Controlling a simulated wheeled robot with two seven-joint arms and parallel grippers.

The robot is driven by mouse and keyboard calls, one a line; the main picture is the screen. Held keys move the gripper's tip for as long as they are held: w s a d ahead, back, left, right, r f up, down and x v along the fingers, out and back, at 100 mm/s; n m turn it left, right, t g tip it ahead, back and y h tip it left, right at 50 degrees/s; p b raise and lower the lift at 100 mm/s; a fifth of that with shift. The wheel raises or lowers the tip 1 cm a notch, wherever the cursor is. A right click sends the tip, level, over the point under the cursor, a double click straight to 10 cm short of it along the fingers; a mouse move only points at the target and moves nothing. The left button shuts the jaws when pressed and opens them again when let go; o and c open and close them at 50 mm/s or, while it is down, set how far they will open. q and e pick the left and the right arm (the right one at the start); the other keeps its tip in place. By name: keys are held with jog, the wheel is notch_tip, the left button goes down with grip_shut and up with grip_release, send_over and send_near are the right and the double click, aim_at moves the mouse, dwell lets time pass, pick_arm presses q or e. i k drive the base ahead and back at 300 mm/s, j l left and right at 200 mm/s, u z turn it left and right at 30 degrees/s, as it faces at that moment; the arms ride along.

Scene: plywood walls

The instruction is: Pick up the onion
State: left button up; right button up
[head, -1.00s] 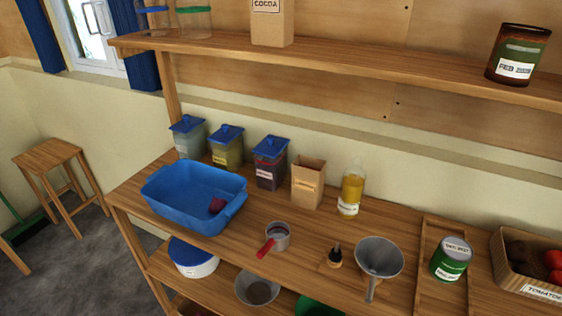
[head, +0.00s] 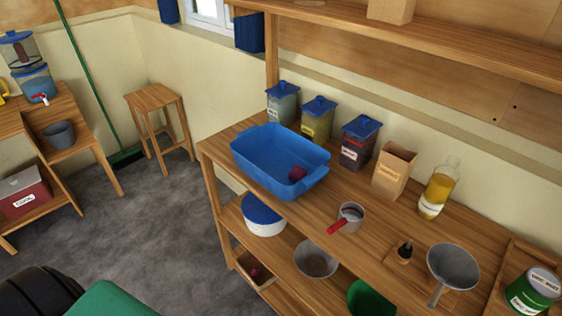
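A dark red, rounded thing (head: 297,173), possibly the onion, lies inside the blue basin (head: 250,165) on the shelf's worktop, at its right end. Another purple-red rounded thing (head: 255,272) sits in a small wooden crate (head: 243,262) on the lower shelf, partly hidden by the crate wall and shelf. It may also be an onion; I cannot tell for sure. Neither of my grippers is in view.
Lidded jars (head: 317,119), a paper bag (head: 393,170), an oil bottle (head: 436,192), a red-handled cup (head: 349,217) and a funnel (head: 453,266) stand on the worktop (head: 300,220). A stool (head: 153,100) stands left. Grey floor (head: 150,220) between is mostly clear.

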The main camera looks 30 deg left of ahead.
aim_at(255, 272)
jog(key=u, duration=1.15)
